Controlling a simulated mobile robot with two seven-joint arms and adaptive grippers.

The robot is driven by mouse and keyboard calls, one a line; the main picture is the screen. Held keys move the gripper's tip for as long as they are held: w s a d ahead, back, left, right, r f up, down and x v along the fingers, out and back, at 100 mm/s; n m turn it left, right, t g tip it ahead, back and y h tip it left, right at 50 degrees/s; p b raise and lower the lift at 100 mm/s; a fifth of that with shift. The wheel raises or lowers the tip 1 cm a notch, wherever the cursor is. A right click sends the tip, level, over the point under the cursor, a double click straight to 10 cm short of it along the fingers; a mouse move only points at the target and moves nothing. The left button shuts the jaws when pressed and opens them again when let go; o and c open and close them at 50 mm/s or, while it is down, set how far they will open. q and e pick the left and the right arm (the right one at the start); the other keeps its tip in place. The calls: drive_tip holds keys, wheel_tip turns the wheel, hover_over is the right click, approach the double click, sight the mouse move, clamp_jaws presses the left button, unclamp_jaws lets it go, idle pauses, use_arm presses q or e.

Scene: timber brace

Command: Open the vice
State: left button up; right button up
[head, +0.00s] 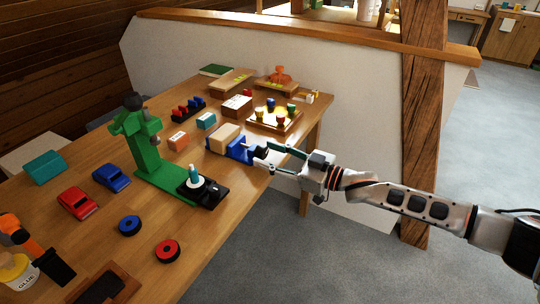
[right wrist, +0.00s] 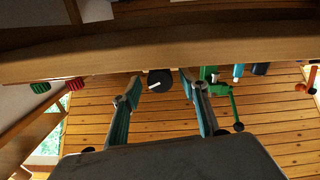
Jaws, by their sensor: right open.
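The blue vice (head: 239,150) sits at the table's near right edge. A pale wooden block (head: 223,138) is at its jaws; I cannot tell how tightly it is held. The vice's dark round knob (right wrist: 160,77), with a small pale bar, faces my right gripper (head: 271,156). In the right wrist view the gripper (right wrist: 165,86) is open, with one finger on each side of the knob. No clear contact shows. In the head view the fingers partly hide the knob. My left gripper is not in view.
A green press stand (head: 149,150) stands left of the vice. Behind the vice is a wooden tray (head: 273,124) with coloured knobs. Toy cars, rolls and a glue pot (head: 17,270) are farther left. A timber post (head: 422,110) rises behind my right arm.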

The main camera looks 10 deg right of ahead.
drive_tip(key=c, duration=1.1)
drive_tip(key=n, duration=0.1)
drive_tip(key=n+p, duration=0.1)
drive_tip(key=n, duration=0.1)
drive_tip(key=shift+r, duration=0.25)
drive_tip(key=n, duration=0.2)
drive_tip(key=shift+f+n+p, duration=0.2)
drive_tip(key=shift+n+p, duration=0.2)
drive_tip(key=o, duration=1.1)
drive_tip(key=shift+f, duration=0.1)
drive_tip(key=v, duration=0.8)
